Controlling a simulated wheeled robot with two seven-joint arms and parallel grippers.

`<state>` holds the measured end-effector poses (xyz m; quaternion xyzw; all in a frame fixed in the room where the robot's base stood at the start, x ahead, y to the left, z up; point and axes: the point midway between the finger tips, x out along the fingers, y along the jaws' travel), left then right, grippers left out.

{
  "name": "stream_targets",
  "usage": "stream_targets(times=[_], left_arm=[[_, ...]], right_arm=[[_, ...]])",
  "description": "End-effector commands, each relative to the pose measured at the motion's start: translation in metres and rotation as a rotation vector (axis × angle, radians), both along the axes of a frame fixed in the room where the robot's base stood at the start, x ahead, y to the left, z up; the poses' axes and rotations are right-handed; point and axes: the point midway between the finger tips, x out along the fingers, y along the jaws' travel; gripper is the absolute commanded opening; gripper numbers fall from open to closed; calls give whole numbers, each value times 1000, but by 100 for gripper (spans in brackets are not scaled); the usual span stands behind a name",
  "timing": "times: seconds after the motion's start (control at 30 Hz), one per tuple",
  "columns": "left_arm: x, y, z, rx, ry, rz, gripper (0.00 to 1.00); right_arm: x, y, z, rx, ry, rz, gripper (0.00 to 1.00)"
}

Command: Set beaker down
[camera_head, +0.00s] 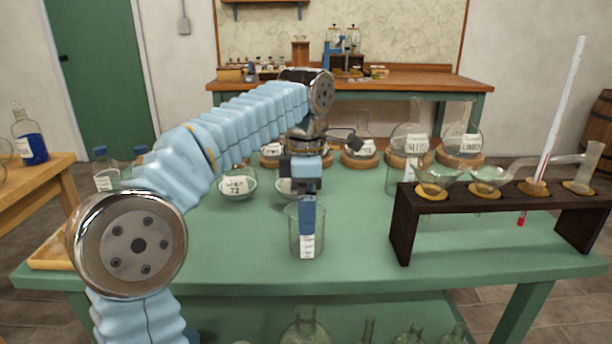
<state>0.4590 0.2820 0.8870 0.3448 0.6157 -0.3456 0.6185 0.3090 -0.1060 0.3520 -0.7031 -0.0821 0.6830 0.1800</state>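A clear glass beaker (293,236) is at the middle of the green table, near its front half. It looks upright, with its base at or very close to the table top; I cannot tell whether it touches. My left gripper (307,218) points straight down at the beaker, and a blue finger overlaps the glass. The fingers line up with my view, so the gap between them and any grip on the glass are hidden. My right gripper is not in view.
A dark wooden rack (403,226) with glass vessels and a tall thermometer (560,115) stands on the right of the green table (350,262). Table around the beaker is clear.

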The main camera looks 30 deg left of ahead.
Motion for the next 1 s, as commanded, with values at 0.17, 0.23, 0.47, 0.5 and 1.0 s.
stream_targets(times=[0.17, 0.23, 0.47, 0.5, 1.0], left_arm=[[1, -1, 42, -1, -4, -1, 100], [1, 0, 52, 0, -1, -1, 100], [0, 0, 68, 0, 0, -1, 100], [0, 0, 69, 0, 0, -1, 100], [0, 0, 69, 0, 0, -1, 100]], right_arm=[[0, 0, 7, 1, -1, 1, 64], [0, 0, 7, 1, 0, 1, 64], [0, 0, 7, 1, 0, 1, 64], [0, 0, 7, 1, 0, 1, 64], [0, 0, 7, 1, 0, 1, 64]])
